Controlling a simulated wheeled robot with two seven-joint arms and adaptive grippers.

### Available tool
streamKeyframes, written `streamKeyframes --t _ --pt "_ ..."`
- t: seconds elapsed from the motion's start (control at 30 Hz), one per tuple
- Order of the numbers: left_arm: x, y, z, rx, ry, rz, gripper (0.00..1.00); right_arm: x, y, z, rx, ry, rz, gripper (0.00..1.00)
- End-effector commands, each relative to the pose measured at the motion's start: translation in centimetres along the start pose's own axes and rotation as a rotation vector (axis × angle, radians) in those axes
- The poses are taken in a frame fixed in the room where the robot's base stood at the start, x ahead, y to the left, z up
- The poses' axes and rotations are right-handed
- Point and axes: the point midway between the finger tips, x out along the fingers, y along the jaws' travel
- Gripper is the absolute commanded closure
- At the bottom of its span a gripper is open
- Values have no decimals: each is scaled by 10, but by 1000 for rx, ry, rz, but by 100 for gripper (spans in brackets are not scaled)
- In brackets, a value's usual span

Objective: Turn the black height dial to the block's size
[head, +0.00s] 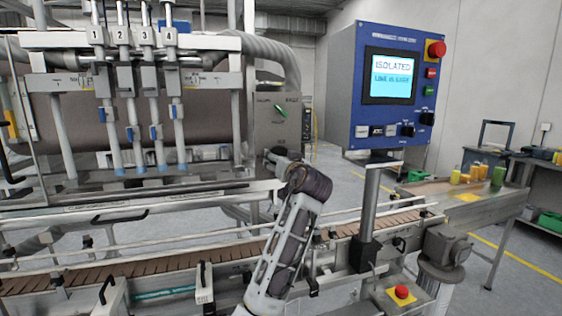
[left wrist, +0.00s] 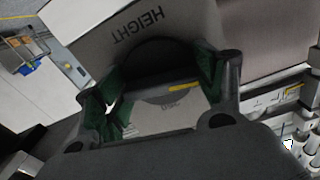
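The left wrist view shows a grey panel with the upside-down label HEIGHT (left wrist: 137,27). Below the label is the black height dial (left wrist: 160,54), seen as a dark rounded shape. A yellow mark (left wrist: 185,87) shows below it, near the right finger. My left gripper (left wrist: 162,85) has its green-padded fingers spread on either side of the dial. I cannot tell whether the pads touch it. The dial's setting is not readable. No block can be identified. My right gripper is out of view.
A blue control panel (head: 400,82) on a post shows ISOLATED on its screen. A slatted conveyor (head: 150,262) with guide rails runs across the front. Numbered filler nozzles (head: 135,85) stand at the left.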

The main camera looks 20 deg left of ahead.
Motion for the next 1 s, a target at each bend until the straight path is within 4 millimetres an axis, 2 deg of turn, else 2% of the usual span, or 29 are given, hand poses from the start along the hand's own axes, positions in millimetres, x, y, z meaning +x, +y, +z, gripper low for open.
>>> streamKeyframes --t 0.03,0.1,0.57,0.77,1.0 --pt "0 0 0 0 0 0 21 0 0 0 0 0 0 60" --pt "0 0 0 0 0 0 14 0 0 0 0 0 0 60" --pt "-3 0 0 2 0 0 14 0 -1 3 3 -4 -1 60" --pt "-17 1 0 1 1 1 14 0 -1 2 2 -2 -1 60" --pt "-49 1 0 1 0 2 14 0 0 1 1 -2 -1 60"
